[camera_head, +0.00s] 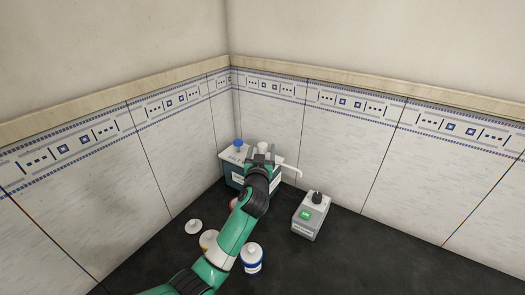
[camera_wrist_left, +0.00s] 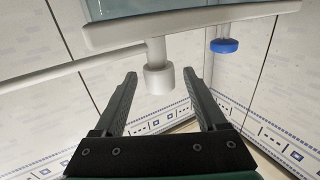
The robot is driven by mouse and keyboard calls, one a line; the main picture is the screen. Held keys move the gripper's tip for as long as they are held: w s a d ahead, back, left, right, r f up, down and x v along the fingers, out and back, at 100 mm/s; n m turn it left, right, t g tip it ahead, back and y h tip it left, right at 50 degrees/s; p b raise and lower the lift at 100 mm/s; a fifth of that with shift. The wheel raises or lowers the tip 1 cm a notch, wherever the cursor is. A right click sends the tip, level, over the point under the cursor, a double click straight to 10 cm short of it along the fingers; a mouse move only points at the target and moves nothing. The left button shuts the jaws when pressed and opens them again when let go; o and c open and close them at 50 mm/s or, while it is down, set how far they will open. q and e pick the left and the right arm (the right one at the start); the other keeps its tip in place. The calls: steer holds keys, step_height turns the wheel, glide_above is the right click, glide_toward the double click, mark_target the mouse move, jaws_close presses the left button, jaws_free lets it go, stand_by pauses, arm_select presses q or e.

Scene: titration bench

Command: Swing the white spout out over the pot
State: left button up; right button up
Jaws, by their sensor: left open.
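The white spout (camera_head: 291,169) sticks out to the right from the top of a white-topped dark box (camera_head: 234,176), its tip bent down. In the left wrist view, which is upside down, the spout (camera_wrist_left: 85,66) runs off to the left. A white round knob (camera_wrist_left: 158,79) on the box top sits between the fingers of my left gripper (camera_wrist_left: 163,95), with gaps on both sides. In the head view my left gripper (camera_head: 260,157) is at the box top, open. I cannot clearly make out a pot; a reddish thing (camera_head: 233,204) is mostly hidden by my arm.
A blue cap (camera_head: 238,143) stands on the box top's left. A grey device with a green display (camera_head: 305,214) stands right. A white bottle (camera_head: 251,260), a white disc (camera_head: 193,227) and a pale round thing (camera_head: 207,239) are near my arm.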

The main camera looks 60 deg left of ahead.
arm_select(q)
steer(key=shift+w+a, duration=0.4)
steer(key=shift+a, duration=0.2)
steer(key=shift+c, duration=0.3)
jaws_close()
stand_by(0.7)
